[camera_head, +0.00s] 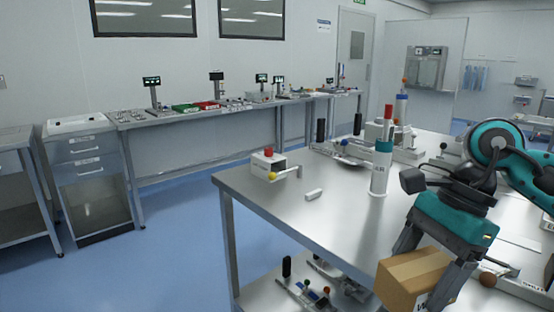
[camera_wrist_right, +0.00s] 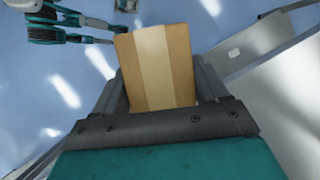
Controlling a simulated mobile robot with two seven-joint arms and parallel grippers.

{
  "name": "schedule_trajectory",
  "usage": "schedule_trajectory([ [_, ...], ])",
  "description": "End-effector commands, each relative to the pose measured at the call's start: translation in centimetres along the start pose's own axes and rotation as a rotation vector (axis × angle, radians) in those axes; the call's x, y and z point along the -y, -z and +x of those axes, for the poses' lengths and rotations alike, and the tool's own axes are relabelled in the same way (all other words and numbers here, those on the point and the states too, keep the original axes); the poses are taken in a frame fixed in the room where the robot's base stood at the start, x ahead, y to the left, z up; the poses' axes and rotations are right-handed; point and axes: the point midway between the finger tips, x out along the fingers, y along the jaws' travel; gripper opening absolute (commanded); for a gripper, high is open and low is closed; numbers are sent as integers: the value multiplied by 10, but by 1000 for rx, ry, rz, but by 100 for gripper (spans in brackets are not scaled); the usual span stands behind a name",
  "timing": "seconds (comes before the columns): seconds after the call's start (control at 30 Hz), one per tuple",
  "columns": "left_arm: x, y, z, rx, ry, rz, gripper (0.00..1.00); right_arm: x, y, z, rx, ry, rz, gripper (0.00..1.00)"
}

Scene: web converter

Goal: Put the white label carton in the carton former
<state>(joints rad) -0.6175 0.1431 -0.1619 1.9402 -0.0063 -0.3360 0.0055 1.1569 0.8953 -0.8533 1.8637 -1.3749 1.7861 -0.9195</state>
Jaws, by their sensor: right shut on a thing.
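My right gripper (camera_head: 416,284) is shut on a brown cardboard carton (camera_head: 408,272) at the lower right of the head view, in front of the steel table's near edge. A white patch with dark lettering shows low on the carton, partly hidden by a finger. In the right wrist view the carton (camera_wrist_right: 157,65) sits between both fingers, with a paler tape strip down its middle. Teal and dark arm parts at the top left of that view look like my left arm; its jaw state is unclear. I cannot make out which thing is the carton former.
The steel table (camera_head: 260,190) carries a white cylinder with a teal cap (camera_head: 381,168), a small white block (camera_head: 314,194), a device with a red knob (camera_head: 268,163) and more fixtures behind. A lower shelf holds small devices (camera_head: 305,292). Blue floor is clear at left.

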Motion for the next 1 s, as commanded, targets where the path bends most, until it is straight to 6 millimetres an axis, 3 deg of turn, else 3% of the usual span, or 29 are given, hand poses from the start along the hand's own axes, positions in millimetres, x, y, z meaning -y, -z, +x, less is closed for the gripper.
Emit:
schedule_trajectory([
  [0.6, -2, -2, -5, 10, -3, -1, 0, 13, 30, 84, -6, -413, -988, 40],
  [0.8, -2, -1, -5, 10, -3, -1, 0, 13, 38, 96, -5, -473, -1141, 40],
  [1.0, -2, -1, -5, 10, -3, -1, 0, 13, 40, 99, -4, -484, -1174, 40],
])
